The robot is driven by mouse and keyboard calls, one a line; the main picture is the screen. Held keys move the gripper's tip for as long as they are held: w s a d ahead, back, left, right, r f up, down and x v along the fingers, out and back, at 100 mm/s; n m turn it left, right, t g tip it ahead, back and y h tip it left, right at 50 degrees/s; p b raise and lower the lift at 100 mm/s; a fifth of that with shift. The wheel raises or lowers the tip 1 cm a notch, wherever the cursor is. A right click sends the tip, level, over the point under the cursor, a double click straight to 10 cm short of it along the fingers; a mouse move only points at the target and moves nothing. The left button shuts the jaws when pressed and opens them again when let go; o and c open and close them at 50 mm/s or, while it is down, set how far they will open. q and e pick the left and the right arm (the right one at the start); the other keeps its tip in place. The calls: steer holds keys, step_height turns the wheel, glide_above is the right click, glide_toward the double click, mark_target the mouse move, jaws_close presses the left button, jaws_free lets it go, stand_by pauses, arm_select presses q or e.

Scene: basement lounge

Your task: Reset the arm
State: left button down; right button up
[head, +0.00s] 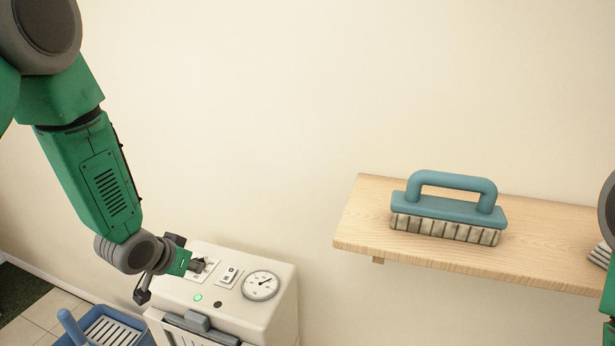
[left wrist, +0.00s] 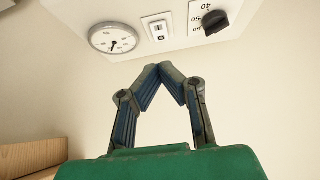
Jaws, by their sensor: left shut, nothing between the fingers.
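My left arm (head: 95,175), green with grey joints, comes down from the upper left in the head view. Its gripper (head: 198,265) is low over the top of a white appliance, close to the control panel. In the left wrist view the two blue-grey fingers of the left gripper (left wrist: 164,72) meet at the tips, with nothing between them. A dark knob (left wrist: 214,21), a small switch plate (left wrist: 158,29) and a round gauge (left wrist: 113,38) show beyond the fingertips. Of my right arm only a part shows at the right edge of the head view; its gripper is out of sight.
The white appliance (head: 283,300) has a lit green button and a front handle. A wooden shelf (head: 362,215) at right holds a teal-handled brush (head: 450,207) and a partly cut-off striped item. A blue bin (head: 70,340) stands lower left. The wall above is bare.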

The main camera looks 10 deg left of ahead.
arm_select(q)
steer(key=s+d+f+g+b, duration=0.2)
steer(key=s+d+f+b, duration=0.15)
steer(key=s+f, duration=0.45)
steer(key=s+d+f+g+b, duration=0.15)
steer(key=s+f+b, duration=0.35)
steer(key=f, duration=0.6)
steer(key=s+d+f+g+b, duration=0.1)
steer(key=s+d+f+b, duration=0.1)
steer(key=s+f, duration=0.3)
steer(key=s+d+f+g+b, duration=0.2)
steer(key=s+f, duration=0.3)
steer(key=s, duration=0.8)
steer(key=shift+d+f+y+b, duration=0.2)
steer(key=shift+y+b, duration=0.1)
steer(key=shift+b, duration=0.35)
